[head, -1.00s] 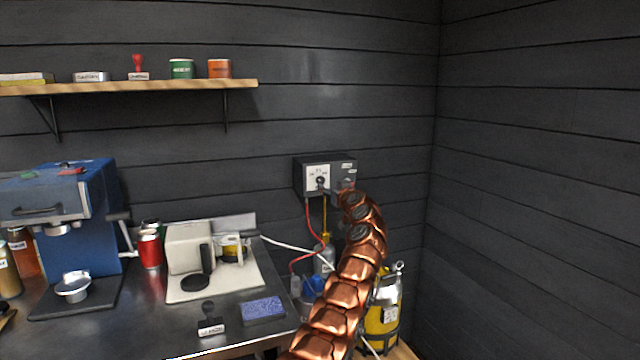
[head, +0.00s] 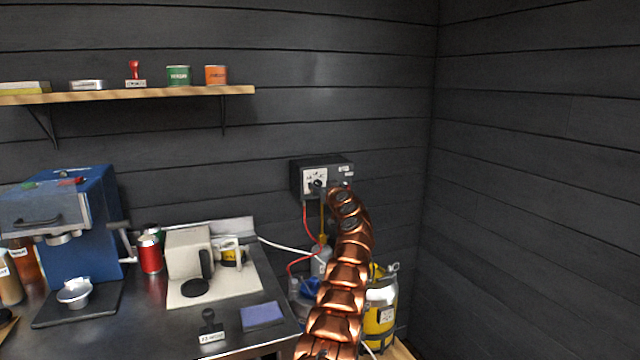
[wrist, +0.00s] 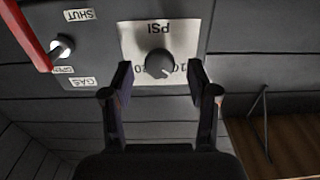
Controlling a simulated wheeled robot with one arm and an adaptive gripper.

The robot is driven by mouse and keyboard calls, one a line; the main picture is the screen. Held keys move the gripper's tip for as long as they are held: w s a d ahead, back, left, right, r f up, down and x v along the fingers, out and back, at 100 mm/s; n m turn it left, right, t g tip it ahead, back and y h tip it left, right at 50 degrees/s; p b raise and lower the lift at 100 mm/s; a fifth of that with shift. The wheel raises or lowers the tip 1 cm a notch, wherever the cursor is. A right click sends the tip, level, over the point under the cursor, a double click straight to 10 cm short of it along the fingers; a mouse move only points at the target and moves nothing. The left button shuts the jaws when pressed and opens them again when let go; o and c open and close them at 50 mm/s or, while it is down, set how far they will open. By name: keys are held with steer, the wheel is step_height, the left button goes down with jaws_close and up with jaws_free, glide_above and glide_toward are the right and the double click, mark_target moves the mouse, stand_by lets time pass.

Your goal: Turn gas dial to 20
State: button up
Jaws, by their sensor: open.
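The gas dial (wrist: 159,64) is a dark round knob on a white plate marked PSI, shown upside down in the wrist view. In the head view the dial (head: 317,184) sits on the front of a dark wall box (head: 343,177). My gripper (wrist: 160,78) is open, with one fingertip on either side of the knob and a gap to each. I cannot tell whether the tips reach the knob's depth. The fingertips cover part of the scale numbers. In the head view my copper arm reaches up to the box and its end hides the box's lower right.
A red lever (wrist: 29,38) with SHUT, OPEN and GAS labels is beside the dial plate. Red and yellow hoses hang below the box. A yellow cylinder (head: 379,318) stands beneath. A steel counter (head: 245,285) with a blue machine (head: 75,220) is at left.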

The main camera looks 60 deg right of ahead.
steer(key=shift+w+d+p, duration=0.2)
steer(key=shift+w+p, duration=0.1)
steer(key=shift+p, duration=0.1)
steer(key=shift+w, duration=0.1)
jaws_close()
stand_by(0.5)
